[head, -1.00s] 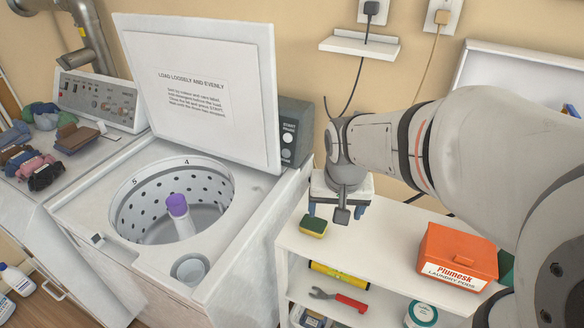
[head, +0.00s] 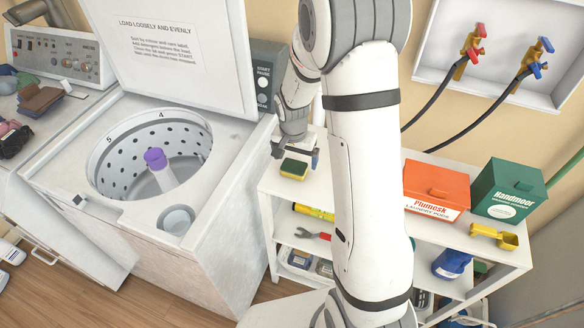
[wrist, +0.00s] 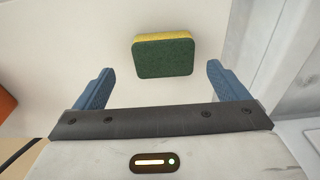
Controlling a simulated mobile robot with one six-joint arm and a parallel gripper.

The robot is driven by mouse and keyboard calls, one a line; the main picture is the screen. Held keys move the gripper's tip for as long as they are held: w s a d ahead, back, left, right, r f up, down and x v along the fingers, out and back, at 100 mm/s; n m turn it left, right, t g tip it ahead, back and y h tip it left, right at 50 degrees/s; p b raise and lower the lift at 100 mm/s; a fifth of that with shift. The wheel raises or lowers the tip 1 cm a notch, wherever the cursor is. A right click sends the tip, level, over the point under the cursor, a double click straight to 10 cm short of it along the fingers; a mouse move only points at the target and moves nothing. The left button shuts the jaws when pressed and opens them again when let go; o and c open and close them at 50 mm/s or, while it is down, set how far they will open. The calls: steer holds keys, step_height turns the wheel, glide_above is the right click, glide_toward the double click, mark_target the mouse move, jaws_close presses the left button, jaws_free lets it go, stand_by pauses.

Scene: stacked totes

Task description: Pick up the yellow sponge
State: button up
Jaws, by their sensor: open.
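The yellow sponge (head: 294,168) has a dark green scouring side. It lies on the top of the white shelf unit (head: 388,188), near its left end beside the washer. In the wrist view the sponge (wrist: 163,56) shows its green face, with a yellow edge along the top. My gripper (wrist: 160,82) is open, its two blue fingers wide apart. The sponge is between the lines of the fingers but a little beyond their tips, apart from them.
An open top-loading washer (head: 165,170) with a purple-topped agitator stands at the left. An orange box (head: 436,187), a green box (head: 508,190) and a yellow scoop (head: 494,236) stand on the shelf top's right part. Taps (head: 468,48) are on the wall behind.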

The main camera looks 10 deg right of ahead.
mark_target(294, 166)
steer(key=shift+w+a+f+p, duration=0.1)
steer(key=shift+w+f+p, duration=0.1)
steer(key=shift+f, duration=0.55)
steer(key=shift+w+d+f+p, duration=0.1)
steer(key=shift+f+p, duration=0.1)
steer(key=shift+f, duration=0.6)
steer(key=shift+w+a+f+p, duration=0.1)
steer(key=shift+f+p, duration=0.1)
steer(key=shift+f, duration=0.55)
steer(key=c, duration=1.1)
step_height(294, 166, up, 10)
steer(key=shift+r+b, duration=0.1)
steer(key=shift+b, duration=0.8)
